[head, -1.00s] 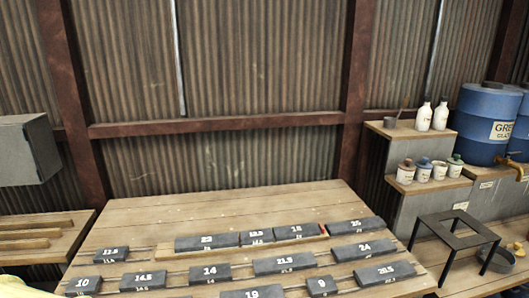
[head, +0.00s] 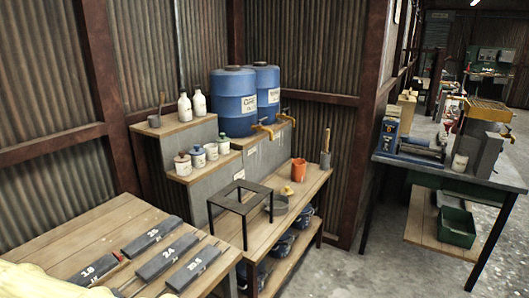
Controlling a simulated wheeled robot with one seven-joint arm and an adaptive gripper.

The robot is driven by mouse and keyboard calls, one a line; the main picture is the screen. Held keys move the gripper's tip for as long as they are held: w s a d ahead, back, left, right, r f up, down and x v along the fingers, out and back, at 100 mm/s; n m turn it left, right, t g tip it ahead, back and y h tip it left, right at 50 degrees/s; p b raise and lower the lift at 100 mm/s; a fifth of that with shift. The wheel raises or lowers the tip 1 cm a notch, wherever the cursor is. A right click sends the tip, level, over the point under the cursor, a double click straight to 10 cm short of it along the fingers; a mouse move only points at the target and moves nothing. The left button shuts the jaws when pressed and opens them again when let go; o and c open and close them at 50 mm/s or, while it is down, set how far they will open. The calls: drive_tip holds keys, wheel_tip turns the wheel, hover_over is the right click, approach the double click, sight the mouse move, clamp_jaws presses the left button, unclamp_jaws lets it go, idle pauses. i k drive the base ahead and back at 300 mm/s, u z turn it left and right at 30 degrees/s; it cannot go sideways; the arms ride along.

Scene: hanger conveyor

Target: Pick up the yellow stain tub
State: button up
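Several small pale tubs with coloured lids stand on the low step of a grey stand with wooden tops. One has a dark red lid (head: 183,164), one a blue lid (head: 198,157), one a pale lid (head: 211,151) and one a green lid (head: 223,144). They are small in the head view, and I cannot tell which of them, if any, is the yellow stain tub. My gripper is not in view.
Blue barrels (head: 233,104) with yellow taps stand right of the tubs. White bottles (head: 199,103) stand on the higher step. A black metal frame (head: 240,193), orange cup (head: 299,170) and grey bowl (head: 276,205) are on the bench. Open floor (head: 410,270) lies right.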

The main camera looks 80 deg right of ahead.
sight(212, 151)
drive_tip(key=z, duration=1.85)
